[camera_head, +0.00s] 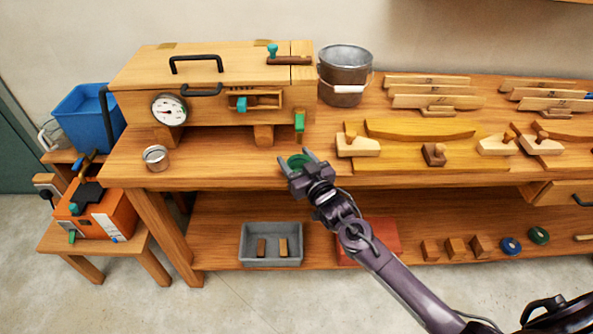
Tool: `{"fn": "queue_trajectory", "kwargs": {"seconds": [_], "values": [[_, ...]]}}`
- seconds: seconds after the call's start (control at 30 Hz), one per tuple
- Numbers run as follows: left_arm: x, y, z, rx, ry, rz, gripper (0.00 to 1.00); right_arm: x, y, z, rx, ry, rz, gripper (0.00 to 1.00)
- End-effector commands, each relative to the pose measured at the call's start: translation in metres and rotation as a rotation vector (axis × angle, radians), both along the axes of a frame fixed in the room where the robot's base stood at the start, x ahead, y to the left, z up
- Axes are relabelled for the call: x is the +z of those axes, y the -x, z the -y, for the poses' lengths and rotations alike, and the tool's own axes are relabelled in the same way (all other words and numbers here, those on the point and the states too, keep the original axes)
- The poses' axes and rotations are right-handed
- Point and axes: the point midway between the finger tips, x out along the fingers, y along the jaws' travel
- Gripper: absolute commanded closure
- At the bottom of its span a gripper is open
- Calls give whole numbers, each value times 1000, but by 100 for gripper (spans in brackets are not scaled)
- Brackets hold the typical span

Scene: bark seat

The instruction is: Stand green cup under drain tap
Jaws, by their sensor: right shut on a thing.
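The green cup (298,161) is between the fingers of my right gripper (297,160), at the front edge of the workbench. The gripper is shut on it and hides part of its side. A green piece (299,122) that looks like the drain tap hangs at the lower right front of the wooden box (205,85). The cup is in front of and below it in the picture, apart from it. I cannot tell the cup's exact height over the bench. My left gripper is not in view.
A small metal tin (155,157) stands at the bench's left front. A metal bucket (344,75) stands right of the box. Wooden planes (357,146) and a yellow board (400,160) lie to the right. The bench top (220,165) between tin and cup is clear.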

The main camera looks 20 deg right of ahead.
Motion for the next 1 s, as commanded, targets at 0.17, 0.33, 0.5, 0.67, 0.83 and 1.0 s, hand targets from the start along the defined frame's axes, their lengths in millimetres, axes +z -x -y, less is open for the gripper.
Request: {"fn": "queue_trajectory", "kwargs": {"seconds": [0.17,0.33,0.5,0.67,0.83,1.0], "values": [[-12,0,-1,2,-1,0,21,-3,-18,6,-2,1,1,66],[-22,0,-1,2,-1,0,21,-3,-34,10,-1,0,1,66],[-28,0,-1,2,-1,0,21,-3,-46,13,-2,-1,1,66],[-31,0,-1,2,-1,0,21,-2,-51,15,-1,-1,1,66],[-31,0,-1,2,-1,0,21,-1,-53,15,-1,-1,0,66],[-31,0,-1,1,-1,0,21,-1,-53,15,-1,-1,0,66]]}}
